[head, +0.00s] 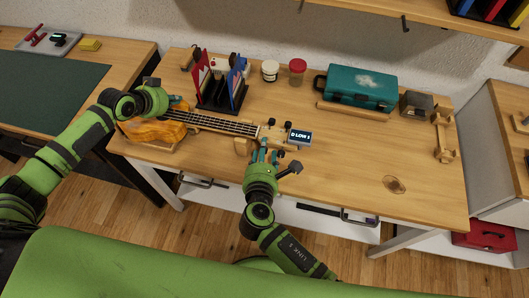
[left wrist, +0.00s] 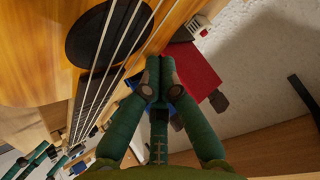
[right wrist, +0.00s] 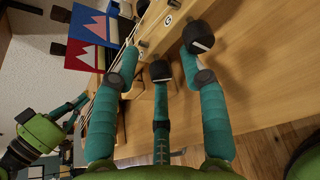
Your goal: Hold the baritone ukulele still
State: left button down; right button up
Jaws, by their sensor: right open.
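The orange-brown baritone ukulele (head: 158,132) lies on the workbench, its neck pointing right; its body and dark sound hole (left wrist: 95,35) fill the upper left of the left wrist view. My left gripper (left wrist: 158,75) is at the body's edge, its two outer fingertips together; I see nothing between them, and contact is unclear. My right gripper (head: 266,155) is open at the near side of the headstock (right wrist: 155,30). Two dark tuning pegs (right wrist: 160,70) with white marks show near its fingers. A small tuner display (head: 299,137) reads "D LOW 1".
A dark rack (head: 222,108) with red and blue panels stands behind the neck. Jars (head: 297,72), a teal case (head: 358,88) and a grey box (head: 416,104) line the back. The right half of the workbench (head: 350,160) is mostly clear.

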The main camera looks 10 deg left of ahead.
pick_arm(q)
jog(key=shift+s+f, duration=0.3)
jog(key=shift+f, duration=0.15)
pick_arm(e)
jog(key=v, duration=1.2)
pick_arm(q)
jog(key=shift+r, duration=0.15)
pick_arm(e)
jog(key=shift+r, duration=0.25)
pick_arm(q)
jog(key=shift+w+r+p, duration=0.2)
jog(key=shift+r+p, duration=0.65)
jog(key=shift+p, duration=0.05)
jog(key=shift+w+r+p, duration=0.1)
jog(key=shift+r+p, duration=1.4)
jog(key=shift+r, duration=0.35)
pick_arm(e)
notch_tip(320, 180, up, 4)
jog(key=shift+r, duration=0.15)
